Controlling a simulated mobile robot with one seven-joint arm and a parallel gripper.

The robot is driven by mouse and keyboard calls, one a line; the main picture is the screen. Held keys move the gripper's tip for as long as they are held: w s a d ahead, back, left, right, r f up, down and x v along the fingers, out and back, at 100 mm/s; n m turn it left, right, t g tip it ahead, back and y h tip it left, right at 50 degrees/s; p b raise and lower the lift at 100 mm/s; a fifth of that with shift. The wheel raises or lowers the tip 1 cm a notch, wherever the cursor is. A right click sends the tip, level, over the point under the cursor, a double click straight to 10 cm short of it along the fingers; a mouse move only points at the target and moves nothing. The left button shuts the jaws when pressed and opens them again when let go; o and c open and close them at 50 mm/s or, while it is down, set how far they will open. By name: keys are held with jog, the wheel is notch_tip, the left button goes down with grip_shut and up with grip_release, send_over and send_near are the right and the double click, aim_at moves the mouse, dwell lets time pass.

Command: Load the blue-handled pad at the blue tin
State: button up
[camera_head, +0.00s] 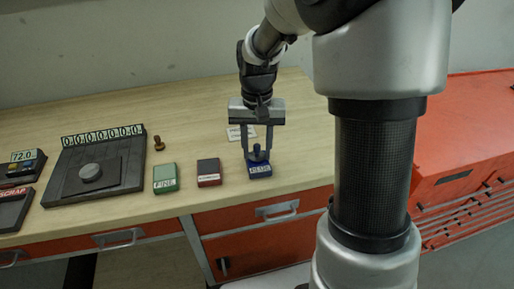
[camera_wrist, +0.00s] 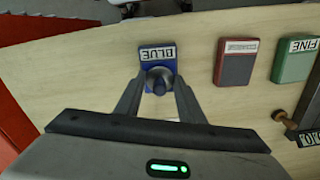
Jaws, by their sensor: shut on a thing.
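The blue tin (camera_head: 261,170) stands near the front edge of the wooden bench and carries a label reading BLUE. It also shows in the wrist view (camera_wrist: 157,52). My gripper (camera_head: 257,154) points down at the tin, its two fingers shut on the blue-handled pad (camera_head: 257,149). In the wrist view, the pad's rounded handle (camera_wrist: 159,80) sits between the fingertips and overlaps the tin's near side. The pad's underside is hidden. I cannot tell whether it touches the tin.
A dark red tin (camera_head: 209,172) and a green tin labelled FINE (camera_head: 165,178) stand left of the blue tin. A white card (camera_head: 240,133) lies behind the gripper.

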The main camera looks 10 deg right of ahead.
jog(key=shift+r+p, duration=2.8)
jog(key=shift+r, duration=0.7)
